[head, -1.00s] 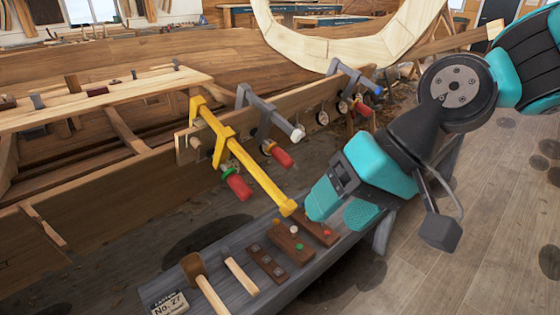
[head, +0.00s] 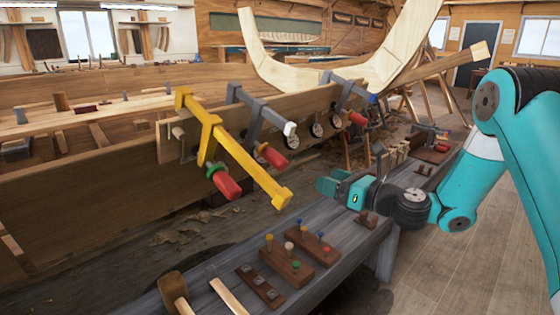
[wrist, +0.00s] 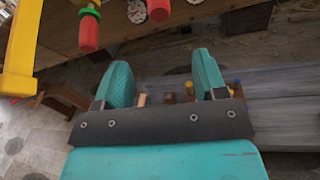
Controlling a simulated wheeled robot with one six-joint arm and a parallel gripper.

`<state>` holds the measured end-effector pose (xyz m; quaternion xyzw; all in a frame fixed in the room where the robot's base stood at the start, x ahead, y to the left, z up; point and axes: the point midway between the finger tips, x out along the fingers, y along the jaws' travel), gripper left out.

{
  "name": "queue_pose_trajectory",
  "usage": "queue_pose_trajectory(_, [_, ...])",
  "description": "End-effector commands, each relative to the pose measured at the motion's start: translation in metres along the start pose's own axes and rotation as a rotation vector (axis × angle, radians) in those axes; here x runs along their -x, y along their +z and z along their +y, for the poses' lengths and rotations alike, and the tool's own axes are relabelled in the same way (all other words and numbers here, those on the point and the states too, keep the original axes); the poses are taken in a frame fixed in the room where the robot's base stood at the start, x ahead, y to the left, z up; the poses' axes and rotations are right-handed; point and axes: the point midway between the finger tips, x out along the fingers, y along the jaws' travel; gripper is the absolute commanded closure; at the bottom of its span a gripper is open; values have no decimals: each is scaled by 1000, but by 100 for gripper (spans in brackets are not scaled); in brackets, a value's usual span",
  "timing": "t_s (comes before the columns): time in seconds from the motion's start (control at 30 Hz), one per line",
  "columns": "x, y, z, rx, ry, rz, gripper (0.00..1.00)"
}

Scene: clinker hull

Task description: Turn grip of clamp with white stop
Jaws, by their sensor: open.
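The clamp with the white stop (head: 290,129) is grey and hangs on the hull plank between two other clamps. Its red grip (head: 274,157) hangs under the bar, partly behind the yellow clamp. The yellow clamp (head: 236,150) is nearer, with a red grip (head: 227,186) and a green collar. My gripper (head: 326,186) is open and empty, right of the yellow bar's lower end and below the white stop. In the wrist view my gripper's fingers (wrist: 163,78) are apart. A red grip (wrist: 88,32) shows ahead at upper left, beside a yellow bar (wrist: 20,45).
A grey clamp with a blue stop (head: 372,98) hangs farther along the plank. The grey bench (head: 345,250) below holds wooden blocks with coloured pegs (head: 286,264) and mallets. Wooden floor (head: 440,270) lies clear at right.

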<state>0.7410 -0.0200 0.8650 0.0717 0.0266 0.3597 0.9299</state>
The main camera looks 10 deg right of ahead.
Motion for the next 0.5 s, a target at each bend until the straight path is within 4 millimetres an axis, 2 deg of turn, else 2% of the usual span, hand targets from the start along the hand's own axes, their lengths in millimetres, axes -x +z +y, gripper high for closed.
queue_pose_trajectory(0.03, [-7,8,3,-2,3,3,35])
queue_pose_trajectory(0.27, [-40,7,4,2,5,3,35])
queue_pose_trajectory(0.5, [-53,9,0,1,2,3,35])
